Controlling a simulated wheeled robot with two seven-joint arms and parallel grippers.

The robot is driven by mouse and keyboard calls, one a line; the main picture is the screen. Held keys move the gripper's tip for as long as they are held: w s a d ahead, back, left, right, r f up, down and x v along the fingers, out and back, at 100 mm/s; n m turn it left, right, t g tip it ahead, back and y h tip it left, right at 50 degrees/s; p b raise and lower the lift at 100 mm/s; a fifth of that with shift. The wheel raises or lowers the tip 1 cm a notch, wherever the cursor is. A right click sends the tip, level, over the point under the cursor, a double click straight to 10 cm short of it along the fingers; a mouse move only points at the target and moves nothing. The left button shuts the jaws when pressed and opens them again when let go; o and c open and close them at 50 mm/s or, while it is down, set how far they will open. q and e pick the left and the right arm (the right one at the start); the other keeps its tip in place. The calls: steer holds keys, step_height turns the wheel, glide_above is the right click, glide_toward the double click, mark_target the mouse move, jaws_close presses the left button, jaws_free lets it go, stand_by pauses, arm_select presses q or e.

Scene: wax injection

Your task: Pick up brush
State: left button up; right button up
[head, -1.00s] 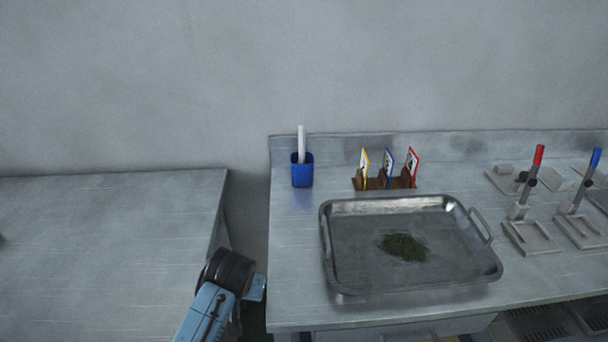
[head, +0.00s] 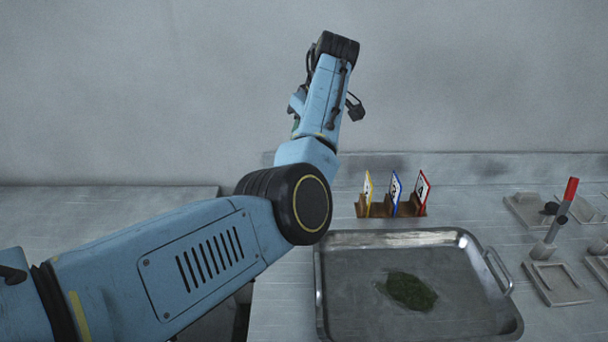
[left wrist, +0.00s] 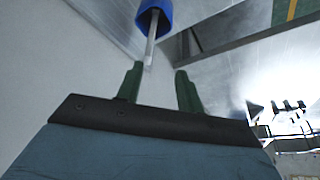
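My left gripper (left wrist: 157,70) is open in the left wrist view, its two green fingers apart with nothing between them. The brush (left wrist: 151,45) shows just beyond the fingertips as a pale, thin handle. It sticks out of a blue cup (left wrist: 153,17) at the top of that view and points toward the gap between the fingers. No contact shows. In the head view my left arm covers the cup and brush, and the fingers cannot be made out. My right gripper is in neither view.
A metal tray (head: 345,300) with a dark green patch (head: 411,291) lies on the counter. A wooden holder (head: 377,210) with yellow, blue and red cards stands behind it. A red-topped tool (head: 563,210) on a stand is at right. The wall (head: 480,70) rises behind the counter.

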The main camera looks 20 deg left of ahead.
arm_select(q)
steer(key=w+x, duration=0.2)
steer(key=x, duration=0.8)
steer(key=shift+b, duration=0.4)
steer(key=shift+r, duration=0.1)
jaws_close()
